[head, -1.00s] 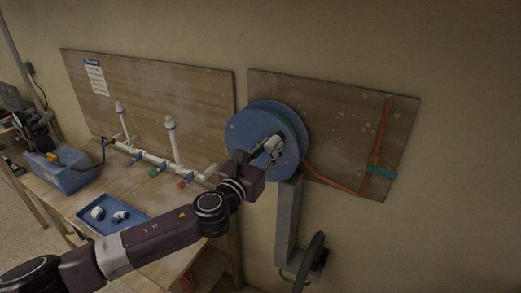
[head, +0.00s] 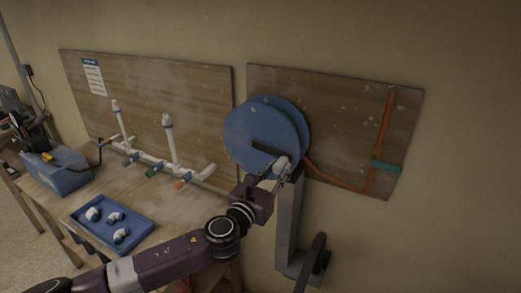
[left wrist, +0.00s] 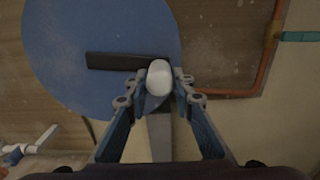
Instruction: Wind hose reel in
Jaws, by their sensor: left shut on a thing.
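The blue hose reel (head: 250,130) stands in front of a wooden panel on the wall, on a grey post (head: 289,225). It also fills the upper left of the left wrist view (left wrist: 75,65). A dark crank arm (head: 264,150) crosses its face and ends in a pale rounded knob (left wrist: 159,78). My left gripper (head: 273,171) is shut on the knob at the lower right of the reel; the left wrist view shows one finger on each side of it (left wrist: 158,92). My right gripper is not in view.
An orange pipe (head: 383,125) with a teal clip (head: 385,167) runs on the panel (head: 340,100). At left, a workbench holds white pipework (head: 170,145), a blue tray (head: 138,213) with white fittings and a blue machine (head: 58,170). A dark wheel (head: 311,262) sits low by the post.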

